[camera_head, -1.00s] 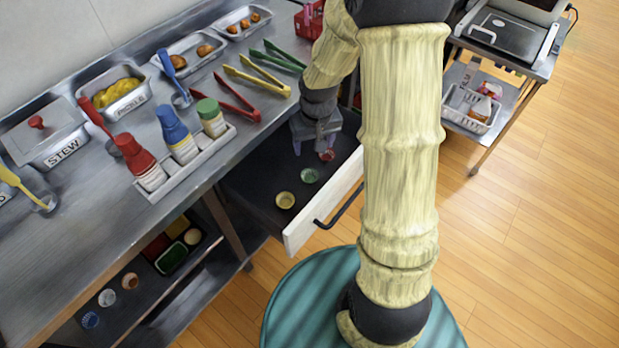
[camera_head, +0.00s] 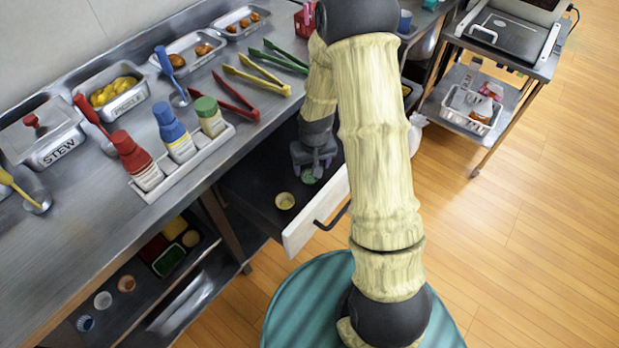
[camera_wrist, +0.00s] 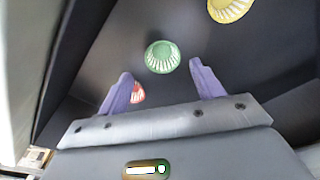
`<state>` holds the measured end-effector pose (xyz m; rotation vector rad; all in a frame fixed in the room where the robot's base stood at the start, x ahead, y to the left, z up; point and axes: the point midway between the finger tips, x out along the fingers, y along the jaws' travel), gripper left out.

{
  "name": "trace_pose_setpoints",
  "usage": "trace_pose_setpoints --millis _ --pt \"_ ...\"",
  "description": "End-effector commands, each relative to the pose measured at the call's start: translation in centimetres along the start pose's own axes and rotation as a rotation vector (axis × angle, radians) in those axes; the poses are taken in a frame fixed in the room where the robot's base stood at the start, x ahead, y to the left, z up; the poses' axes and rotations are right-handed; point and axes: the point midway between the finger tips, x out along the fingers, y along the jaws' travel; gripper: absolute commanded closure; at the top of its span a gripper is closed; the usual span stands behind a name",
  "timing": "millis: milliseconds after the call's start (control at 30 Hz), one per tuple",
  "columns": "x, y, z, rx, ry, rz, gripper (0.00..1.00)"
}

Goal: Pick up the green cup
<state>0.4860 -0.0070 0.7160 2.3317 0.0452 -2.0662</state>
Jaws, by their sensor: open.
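The green cup (camera_wrist: 162,57) is a small ribbed cup on the dark drawer floor. In the wrist view it lies ahead of my gripper (camera_wrist: 163,83), between the lines of its two purple fingers but apart from them. In the head view the green cup (camera_head: 309,176) is partly hidden by my gripper (camera_head: 313,164), which is inside the open drawer (camera_head: 262,190). My gripper is open and empty. A red cup (camera_wrist: 137,93) is close beside the left finger and partly hidden by it. A yellow cup (camera_wrist: 229,9) lies farther off at the right.
The drawer's white front (camera_head: 316,215) with a black handle stands out beside my gripper. The steel counter (camera_head: 230,150) overhangs the drawer on the left. Bare drawer floor surrounds the cups.

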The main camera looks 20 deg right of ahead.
Motion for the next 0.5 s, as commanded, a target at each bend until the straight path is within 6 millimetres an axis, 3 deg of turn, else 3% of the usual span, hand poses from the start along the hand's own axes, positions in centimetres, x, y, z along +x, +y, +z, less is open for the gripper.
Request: trace_pose_setpoints --millis 500 --pt "5.2 -0.5 0.1 -0.001 0.000 0.000 0.34"
